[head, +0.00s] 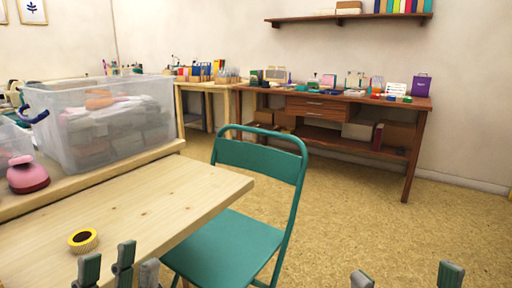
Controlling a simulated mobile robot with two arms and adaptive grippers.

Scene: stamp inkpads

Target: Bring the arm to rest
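My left gripper (106,266) shows at the bottom left, in front of the near table's edge. Its grey-green fingertips stand apart with nothing between them; the rest of it is cut off by the frame. My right gripper (406,276) shows at the bottom right, over the floor. Only its two fingertips are in view, wide apart and empty. Both arms are out of view. A small yellow ring-shaped thing with a dark centre (83,240) lies on the near wooden table (160,205), just beyond the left gripper and apart from it.
A teal folding chair (235,245) stands right of the table, between the grippers. A clear bin (105,125) and a pink object (27,176) sit on the wooden surface at left. A brown workbench (330,103) with small items stands at the back wall. Floor at right is clear.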

